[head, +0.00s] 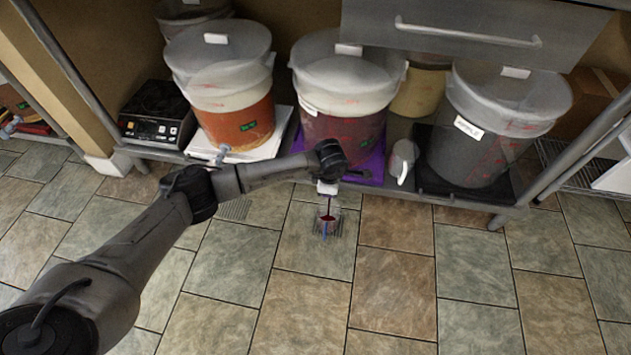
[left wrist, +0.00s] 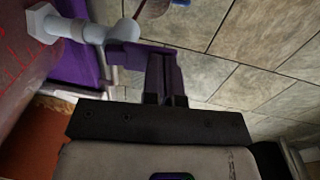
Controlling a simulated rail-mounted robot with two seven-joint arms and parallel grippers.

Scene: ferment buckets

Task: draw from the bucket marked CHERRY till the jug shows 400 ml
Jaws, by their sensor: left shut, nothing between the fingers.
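The middle bucket (head: 345,125) holds dark red liquid and stands on a purple mat; I cannot read its label. The measuring jug (head: 328,224) stands on a floor grate below the bucket's front, with dark red liquid in it; its marks are too small to read. A thin dark line above the jug looks like a falling stream. My left gripper (head: 328,186) is shut and empty in front of this bucket. In the left wrist view its fingers (left wrist: 165,75) are beside the white tap (left wrist: 90,31), and part of the jug (left wrist: 152,8) shows at the top. Contact with the tap is unclear.
A bucket of orange liquid (head: 235,122) stands left, a dark bucket with a white label (head: 480,140) right. A white pitcher (head: 403,160) is between the middle and right buckets. A black scale (head: 157,112) is at far left. A drawer front (head: 470,30) hangs above. The tiled floor in front is clear.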

